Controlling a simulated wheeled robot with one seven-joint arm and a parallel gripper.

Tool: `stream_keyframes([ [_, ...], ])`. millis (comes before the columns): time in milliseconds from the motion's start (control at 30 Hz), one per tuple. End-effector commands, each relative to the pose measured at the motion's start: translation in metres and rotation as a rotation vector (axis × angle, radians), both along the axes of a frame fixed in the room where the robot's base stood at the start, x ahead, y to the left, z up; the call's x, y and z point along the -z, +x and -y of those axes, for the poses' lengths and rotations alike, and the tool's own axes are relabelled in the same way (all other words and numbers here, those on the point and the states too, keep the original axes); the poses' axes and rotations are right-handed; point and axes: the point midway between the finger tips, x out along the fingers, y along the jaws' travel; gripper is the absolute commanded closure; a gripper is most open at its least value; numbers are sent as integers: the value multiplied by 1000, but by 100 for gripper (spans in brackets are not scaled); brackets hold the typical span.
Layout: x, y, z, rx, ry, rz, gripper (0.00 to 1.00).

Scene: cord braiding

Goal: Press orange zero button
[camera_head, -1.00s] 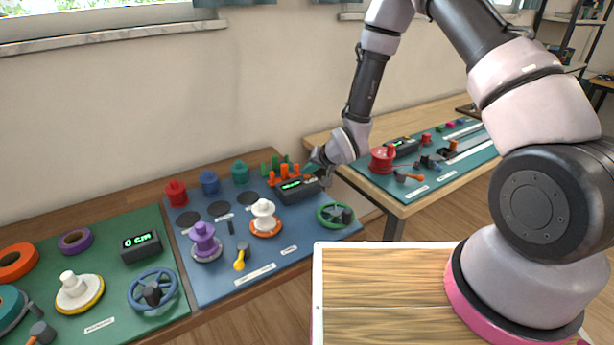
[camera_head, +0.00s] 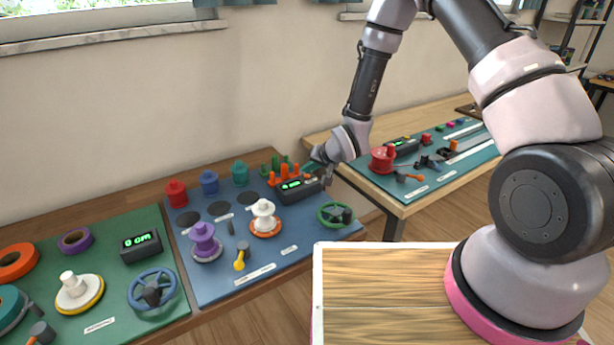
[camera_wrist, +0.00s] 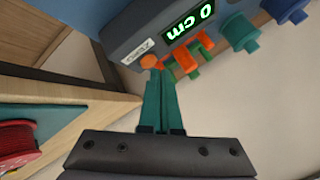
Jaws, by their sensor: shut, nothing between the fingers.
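The orange zero button (camera_wrist: 151,61) shows in the wrist view on the dark counter box (camera_wrist: 150,25), beside a white label reading ZERO (camera_wrist: 138,50). The box's green display (camera_wrist: 188,20) reads 0 cm. My gripper (camera_wrist: 158,73) is shut and empty, its teal fingertips right at the button. I cannot tell whether they touch it or how far it is pressed. In the head view the counter box (camera_head: 299,191) stands at the back right of the blue board, with my gripper (camera_head: 314,169) at its right end. The button cannot be made out there.
Orange pegs (camera_head: 284,172) and green pegs stand behind the box. A green handwheel (camera_head: 335,214) and a white spool (camera_head: 263,212) are in front of it. A second table with a red spool (camera_head: 382,158) is to the right.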

Motion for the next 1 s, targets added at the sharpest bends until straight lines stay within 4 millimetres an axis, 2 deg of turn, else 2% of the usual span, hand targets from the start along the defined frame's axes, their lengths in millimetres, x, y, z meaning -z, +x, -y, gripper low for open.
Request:
stream_keyframes([
  [467,-9,0,0,-1,1,2,100],
  [800,-42,1,-1,-1,2,4,100],
  [1000,-55,0,0,-1,1,3,100],
])
